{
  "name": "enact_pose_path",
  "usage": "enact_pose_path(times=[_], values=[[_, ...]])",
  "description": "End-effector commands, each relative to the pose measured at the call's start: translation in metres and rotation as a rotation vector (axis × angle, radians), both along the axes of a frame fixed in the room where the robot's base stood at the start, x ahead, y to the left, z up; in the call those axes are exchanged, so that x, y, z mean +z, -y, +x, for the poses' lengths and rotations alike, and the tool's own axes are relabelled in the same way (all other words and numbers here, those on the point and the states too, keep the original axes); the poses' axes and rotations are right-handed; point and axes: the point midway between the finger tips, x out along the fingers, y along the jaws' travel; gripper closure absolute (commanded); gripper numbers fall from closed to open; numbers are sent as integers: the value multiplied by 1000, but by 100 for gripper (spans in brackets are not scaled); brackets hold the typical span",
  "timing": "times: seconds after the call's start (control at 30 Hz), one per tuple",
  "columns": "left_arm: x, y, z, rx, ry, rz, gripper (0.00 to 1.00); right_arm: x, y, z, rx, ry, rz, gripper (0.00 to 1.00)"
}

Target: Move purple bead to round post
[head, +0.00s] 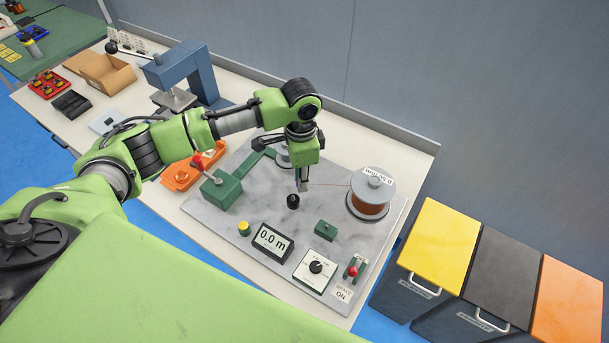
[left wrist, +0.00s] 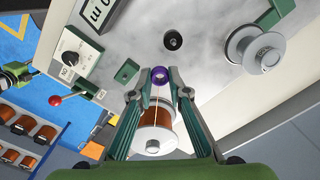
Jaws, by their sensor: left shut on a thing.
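The purple bead (left wrist: 160,73) is a small ring held between the fingertips of my left gripper (left wrist: 159,92). A thin wire runs from the bead toward the copper-wound spool (left wrist: 155,132). In the head view my left gripper (head: 303,186) is low over the grey board, and its fingers hide the bead. The round post (head: 293,202) is a short black cylinder beside the fingertips. In the left wrist view the round post (left wrist: 172,40) is just beyond the bead and apart from it. A green and black part at that view's left edge may be my right gripper; its fingers are unclear.
The spool (head: 370,197) stands at the board's right. A small green block (head: 326,230), a length display (head: 271,242), a dial box (head: 317,268) and a red-knobbed lever (head: 354,270) lie in front. A green crank housing (head: 221,190) stands left of the post.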

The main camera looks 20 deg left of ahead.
Motion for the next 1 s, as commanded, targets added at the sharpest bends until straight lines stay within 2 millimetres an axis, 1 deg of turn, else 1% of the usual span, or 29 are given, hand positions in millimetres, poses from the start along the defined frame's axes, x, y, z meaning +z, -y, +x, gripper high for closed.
enact_pose_path(times=[0.03,0.13,0.3,0.43,0.67,1.0], values=[[-2,-6,2,-44,-5,-1,90,11,-1,0,0,0,1,60],[-14,-17,7,-138,-5,-1,90,18,-2,0,-1,0,2,60],[-28,-29,11,-240,-1,-1,90,24,-5,-1,-2,-1,6,60],[-34,-32,12,-269,0,-2,90,23,-9,-2,-3,-3,10,60],[-49,-33,12,-273,1,-1,90,8,-10,-3,-3,-4,12,60],[-79,-33,12,-272,1,-1,90,-26,-6,-3,-1,-4,8,60]])
